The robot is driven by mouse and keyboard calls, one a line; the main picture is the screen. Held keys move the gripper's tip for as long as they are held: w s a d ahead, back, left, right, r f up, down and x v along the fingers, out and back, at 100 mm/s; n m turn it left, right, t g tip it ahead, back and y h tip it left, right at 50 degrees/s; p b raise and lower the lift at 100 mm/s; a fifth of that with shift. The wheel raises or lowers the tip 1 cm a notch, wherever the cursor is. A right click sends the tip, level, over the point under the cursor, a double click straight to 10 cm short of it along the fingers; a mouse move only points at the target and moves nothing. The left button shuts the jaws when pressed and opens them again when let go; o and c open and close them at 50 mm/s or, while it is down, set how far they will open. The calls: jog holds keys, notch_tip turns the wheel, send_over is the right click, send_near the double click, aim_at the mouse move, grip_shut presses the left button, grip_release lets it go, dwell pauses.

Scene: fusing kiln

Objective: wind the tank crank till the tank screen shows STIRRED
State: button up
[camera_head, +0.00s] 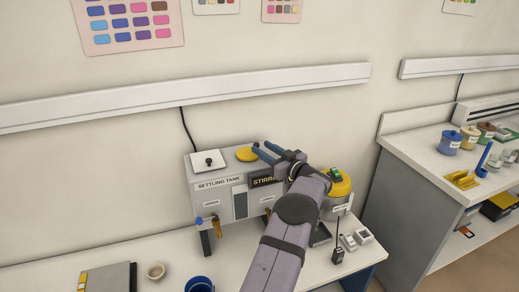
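The grey settling tank (212,186) stands on the white bench against the wall. A round yellow disc (247,154) lies on the tank's top, and a white plate with a black knob (208,161) is at the top left. I cannot make out a crank handle for certain. My gripper (263,149) is above the tank's top, just right of the yellow disc. Its two blue fingers are apart, with nothing visible between them.
A yellow-topped container (338,183) stands right of the tank, behind my arm. A second bench (405,150) is at right.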

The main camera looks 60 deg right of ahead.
aim_at(253, 156)
jog(key=shift+b+v, duration=0.3)
jog(key=shift+v, duration=1)
jog(key=w+r+m+h+p, duration=0.1)
jog(key=w+r+h, duration=0.1)
jog(key=w+r+m+g+h+p, duration=0.1)
jog(key=w+r+m+h, duration=0.1)
jog(key=w+h, duration=0.1)
jog(key=shift+w+r, duration=0.2)
jog(key=shift+r, duration=0.2)
jog(key=shift+w+m+g+h+p, duration=0.3)
jog(key=shift+m+g+h+p, duration=0.25)
jog(key=shift+m+g+h, duration=0.35)
jog(key=shift+a+f+m+g+h, duration=0.2)
jog(key=shift+a+m+g+h, duration=0.05)
jog(key=shift+m+g+h, duration=0.3)
jog(key=a+f+m+g, duration=0.1)
jog(key=g, duration=0.1)
jog(key=s+a+f+m+g+h+p, duration=0.1)
jog(key=f+g, duration=0.1)
jog(key=a+f+m+g+p, duration=0.1)
jog(key=g, duration=0.1)
jog(key=shift+s+a+f+g, duration=0.15)
jog(key=shift+s+f+g, duration=0.1)
jog(key=shift+s, duration=0.15)
